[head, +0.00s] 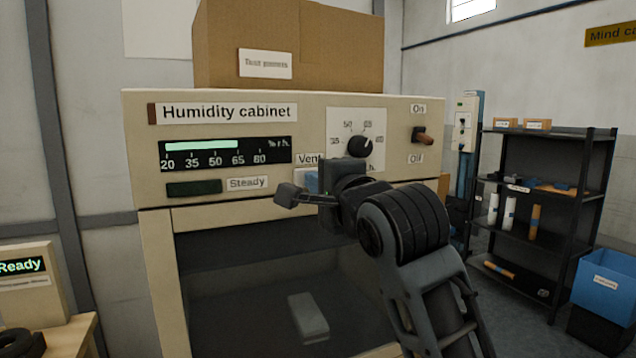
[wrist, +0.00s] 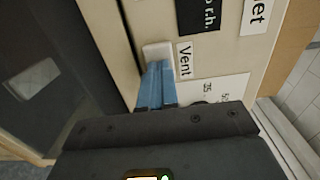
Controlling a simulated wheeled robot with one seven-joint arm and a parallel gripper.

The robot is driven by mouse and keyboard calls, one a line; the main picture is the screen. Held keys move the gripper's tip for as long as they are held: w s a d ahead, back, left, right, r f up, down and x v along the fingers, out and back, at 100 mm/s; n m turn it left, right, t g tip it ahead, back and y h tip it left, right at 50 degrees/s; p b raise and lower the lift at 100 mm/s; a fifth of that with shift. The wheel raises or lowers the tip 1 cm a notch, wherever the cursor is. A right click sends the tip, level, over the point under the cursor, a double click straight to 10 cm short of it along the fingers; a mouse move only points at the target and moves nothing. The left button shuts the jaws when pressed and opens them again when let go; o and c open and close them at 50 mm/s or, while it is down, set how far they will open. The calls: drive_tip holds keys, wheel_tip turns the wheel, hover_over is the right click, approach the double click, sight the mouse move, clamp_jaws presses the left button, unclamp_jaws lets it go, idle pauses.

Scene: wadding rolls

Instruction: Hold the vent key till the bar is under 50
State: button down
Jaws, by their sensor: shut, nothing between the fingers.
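The humidity cabinet (head: 310,105) has a bar display (head: 225,152) with a pale green bar reaching about 65 on its scale. The lamp (head: 194,188) beside the "Steady" label is dark green and looks unlit. The "Vent" label (head: 308,159) sits right of the display, partly hidden by my gripper (head: 311,182). In the wrist view the white vent key (wrist: 157,51) is next to its label. My gripper's blue fingers (wrist: 156,68) are shut and empty, tips at the key's lower edge. I cannot tell whether they press it.
A dial (head: 360,146) and an On/Off switch (head: 422,136) are right of the key on the same panel. A cardboard box (head: 290,40) stands on the cabinet. A glazed door (head: 280,290) lies below. Shelves (head: 545,190) and a blue bin (head: 605,285) are at right.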

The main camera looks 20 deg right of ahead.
drive_tip(key=shift+w+r, duration=0.15)
drive_tip(key=shift+w, duration=0.6)
drive_tip(key=shift+w+r+p, duration=0.1)
drive_tip(key=shift+r+p, duration=0.05)
drive_tip(key=shift+p, duration=0.15)
idle(1.2)
